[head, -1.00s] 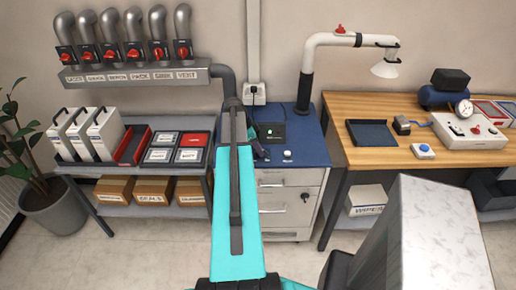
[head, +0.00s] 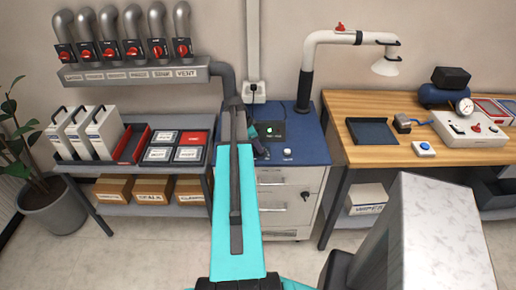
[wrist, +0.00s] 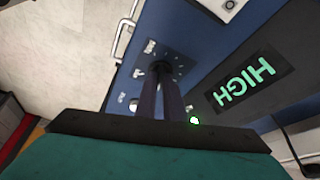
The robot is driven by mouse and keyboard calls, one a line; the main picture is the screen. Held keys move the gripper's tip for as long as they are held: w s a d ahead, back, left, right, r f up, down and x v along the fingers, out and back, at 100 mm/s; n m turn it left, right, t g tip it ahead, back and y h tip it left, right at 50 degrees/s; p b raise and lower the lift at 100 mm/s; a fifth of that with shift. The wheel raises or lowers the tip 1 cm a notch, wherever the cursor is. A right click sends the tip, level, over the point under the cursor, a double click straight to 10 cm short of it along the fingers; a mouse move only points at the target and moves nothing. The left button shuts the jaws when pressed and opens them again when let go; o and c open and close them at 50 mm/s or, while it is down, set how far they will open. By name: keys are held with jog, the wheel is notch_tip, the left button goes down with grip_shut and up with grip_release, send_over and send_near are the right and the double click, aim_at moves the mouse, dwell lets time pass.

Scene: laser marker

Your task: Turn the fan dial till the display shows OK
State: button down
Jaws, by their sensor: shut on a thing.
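The fan dial (wrist: 160,67) is a small dark knob on a blue panel with white marks around it. My gripper (wrist: 167,88) is shut on the dial, its two dark fingers reaching down to it in the wrist view. The dial's pointer is hidden or too small to read. The display (wrist: 245,83), a dark box beside the dial, shows HIGH in green letters. In the head view the display (head: 272,131) sits on the blue-topped cabinet, its text too small to read. My arm hides the dial there.
A green light (wrist: 195,120) glows beside the fingers. A white button (head: 287,153) is on the cabinet's blue top (head: 308,150), right of my gripper. A lamp-like extraction arm (head: 306,75) rises behind. A shelf (head: 190,123) stands left and a wooden workbench (head: 385,168) right.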

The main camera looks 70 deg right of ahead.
jog(key=n+b, duration=0.1)
jog(key=n, duration=0.1)
jog(key=n+t+h+b, duration=0.1)
jog(key=n, duration=0.1)
jog(key=shift+s+a+f+b, duration=0.2)
jog(key=shift+s+a+b, duration=0.05)
jog(key=shift+b, duration=0.1)
jog(key=n, duration=0.1)
jog(key=n+t+b, duration=0.1)
jog(key=n, duration=0.1)
jog(key=n+t, duration=0.1)
jog(key=n, duration=0.1)
jog(key=shift+s+h, duration=0.25)
jog(key=shift+h, duration=0.05)
jog(key=n, duration=0.2)
jog(key=n+t+b, duration=0.1)
jog(key=n, duration=0.1)
jog(key=n+t, duration=0.1)
jog(key=shift+s+r+n, duration=0.1)
jog(key=shift+s+n, duration=0.15)
jog(key=shift+n, duration=0.15)
jog(key=shift+s+d+n+t+y+b, duration=0.1)
jog(key=shift+n+t+y+b, duration=0.3)
jog(key=shift+n, duration=0.8)
jog(key=shift+s+d+n+t+y+b, duration=0.1)
jog(key=shift+n+t+y+b, duration=0.25)
jog(key=shift+n, duration=0.85)
jog(key=c, duration=1.9)
grip_release()
jog(key=shift+o, duration=0.2)
